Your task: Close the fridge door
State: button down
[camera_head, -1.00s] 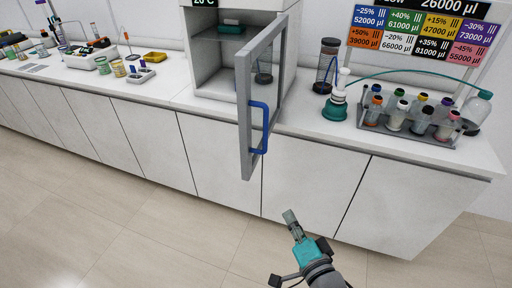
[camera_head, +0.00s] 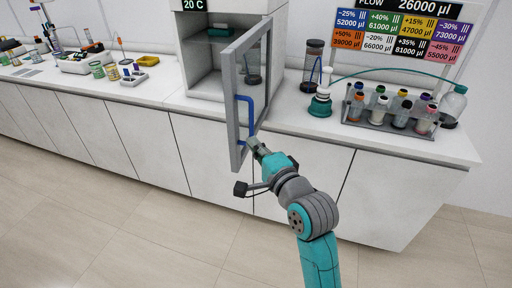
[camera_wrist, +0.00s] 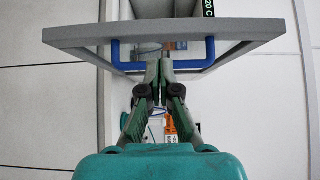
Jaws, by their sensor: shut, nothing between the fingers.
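The fridge (camera_head: 200,62) is a white box on the counter with a "20 C" display. Its grey-framed glass door (camera_head: 232,95) stands wide open, swung out over the counter's front edge. A blue bar handle (camera_head: 249,120) is on the door; it also shows in the wrist view (camera_wrist: 115,55). My gripper (camera_head: 256,146) is shut and empty, close to the lower part of the door near the handle. In the wrist view my gripper (camera_wrist: 158,68) is shut just below the handle bar. I cannot tell whether the fingertips touch the door.
Right of the fridge stand a dark-capped cylinder (camera_head: 312,68), a green-based bottle (camera_head: 320,103) and a rack of bottles (camera_head: 388,122). Small jars and trays (camera_head: 104,66) are on the left counter. The floor (camera_head: 150,240) in front is clear.

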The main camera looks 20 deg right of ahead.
aim_at(236, 124)
jog(key=w, duration=0.3)
jog(key=w+a, duration=0.1)
jog(key=w, duration=0.3)
jog(key=shift+a, duration=0.15)
